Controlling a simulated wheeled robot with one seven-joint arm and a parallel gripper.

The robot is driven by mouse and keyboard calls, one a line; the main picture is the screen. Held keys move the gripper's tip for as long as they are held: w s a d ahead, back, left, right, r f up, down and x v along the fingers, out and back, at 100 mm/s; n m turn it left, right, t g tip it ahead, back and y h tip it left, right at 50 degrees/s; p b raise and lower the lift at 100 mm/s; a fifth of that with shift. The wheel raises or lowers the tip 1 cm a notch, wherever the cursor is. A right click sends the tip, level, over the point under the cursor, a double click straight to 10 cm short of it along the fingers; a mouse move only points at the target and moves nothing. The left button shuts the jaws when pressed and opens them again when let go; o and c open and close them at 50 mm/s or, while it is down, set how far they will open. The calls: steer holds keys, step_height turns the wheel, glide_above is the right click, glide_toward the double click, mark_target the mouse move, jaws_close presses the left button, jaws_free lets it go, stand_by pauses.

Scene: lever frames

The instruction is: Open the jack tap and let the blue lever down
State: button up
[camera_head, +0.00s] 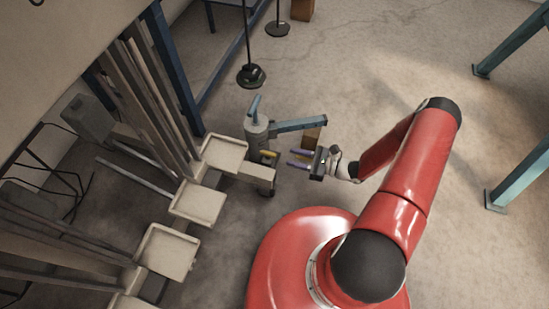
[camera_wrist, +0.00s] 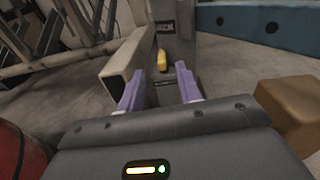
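The grey jack (camera_head: 257,133) stands on the floor left of my gripper in the head view. Its yellow tap (camera_head: 268,154) is low on the side facing me. In the wrist view the tap (camera_wrist: 162,60) stands upright below the JACK label (camera_wrist: 162,27), ahead of my fingers. The blue lever (camera_head: 300,124) sticks out to the right from the jack; part of it (camera_wrist: 255,22) crosses the upper right of the wrist view. My gripper (camera_head: 291,159) points its purple fingers at the tap. The fingers (camera_wrist: 160,74) are apart, with nothing between them.
A brown block (camera_wrist: 293,105) stands right of my gripper, below the lever's outer end. A beige square beam (camera_wrist: 122,68) lies close to my left finger. Beige stepped plates (camera_head: 197,203) stand left of the jack. A round-based stand (camera_head: 250,76) is behind. Floor at right is open.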

mark_target(274, 154)
steer(key=shift+m+t, duration=0.5)
steer(key=x, duration=0.5)
steer(key=f+x, duration=0.1)
steer(key=x, duration=0.2)
steer(key=shift+s+f, duration=0.15)
